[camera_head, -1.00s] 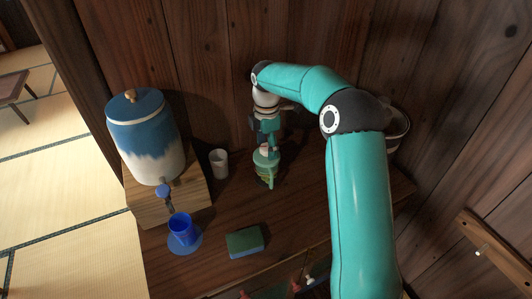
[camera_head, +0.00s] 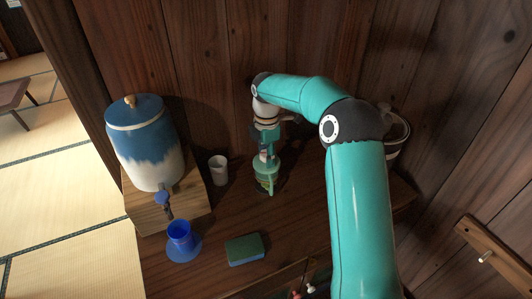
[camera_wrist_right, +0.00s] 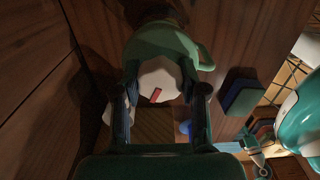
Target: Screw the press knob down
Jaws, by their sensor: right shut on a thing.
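The green press (camera_head: 266,183) stands upright on the wooden counter, in the middle of the head view. Its knob (camera_wrist_right: 158,80) is pale with a short red mark on its face, seen in the right wrist view, where the green press body (camera_wrist_right: 168,40) shows behind it. My right gripper (camera_head: 267,155) comes down on the press from above. In the right wrist view its two fingers (camera_wrist_right: 163,88) lie on either side of the knob, shut on it. The lower part of the press is partly in shadow.
A blue and white dispenser (camera_head: 145,145) on a wooden stand (camera_head: 191,200) is at the left. A white cup (camera_head: 218,170), a blue cup (camera_head: 180,237) on a blue saucer (camera_head: 184,254) and a green-topped sponge (camera_head: 245,249) stand around the press. A dark wooden wall is close behind.

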